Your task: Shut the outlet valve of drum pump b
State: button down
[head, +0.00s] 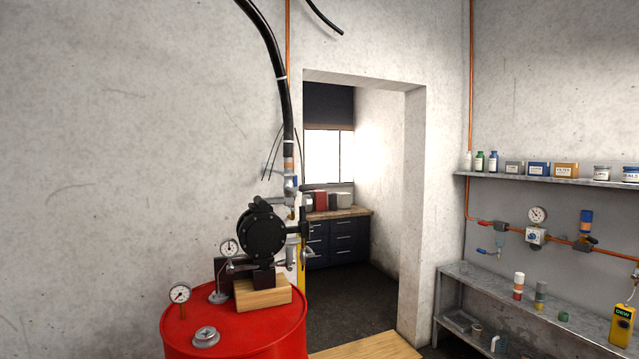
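A black drum pump (262,235) stands on a wooden block (262,292) on top of a red drum (235,325) at the lower left. I cannot read any letter on it, so I cannot tell whether it is pump b. A black hose (272,50) comes down from above to a fitting with an orange band and a small blue-grey part (290,184), just above and right of the pump. This may be the outlet valve; its handle position is too small to tell. My gripper is not in view.
Gauges (180,293) and a cap (206,337) sit on the drum. A doorway behind it shows dark cabinets (335,240). At right are a shelf of bottles and tins (540,181), copper wall piping with a blue-handled valve (487,252), and a bench (500,285) with a yellow meter (621,325).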

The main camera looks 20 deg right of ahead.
aim_at(310, 186)
jog(key=z, duration=1)
jog(key=i, duration=1.3)
jog(key=u, duration=0.05)
